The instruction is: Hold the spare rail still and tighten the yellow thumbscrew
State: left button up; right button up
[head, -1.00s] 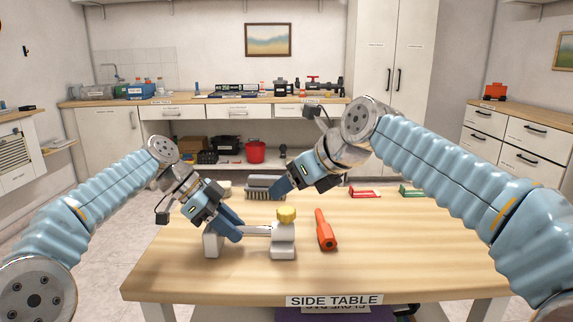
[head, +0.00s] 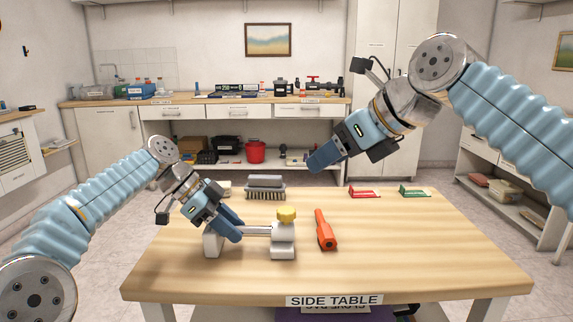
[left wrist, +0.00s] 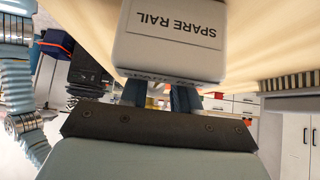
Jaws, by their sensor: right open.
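The spare rail (head: 258,231) is a thin bar between two pale end blocks on the side table. Its labelled block (left wrist: 172,45) fills the top of the left wrist view. The yellow thumbscrew (head: 287,214) stands on top of the right block. My left gripper (head: 233,232) is at the bar near the left block, its fingers closed on the rail; in the left wrist view the block partly hides the fingers (left wrist: 160,97). My right gripper (head: 318,160) is open and empty, raised above the table's back edge, up and to the right of the thumbscrew.
An orange-red tool (head: 325,230) lies right of the rail. A grey brush (head: 265,187) is behind it. A red holder (head: 364,192) and a green holder (head: 415,192) sit at the back right. The table's (head: 430,245) right half is clear.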

pick_arm(q)
jog(key=o, duration=0.5)
jog(key=shift+c, duration=0.2)
jog(key=v, duration=0.6)
jog(key=shift+w+a+r, duration=0.1)
jog(key=shift+a+r, duration=0.4)
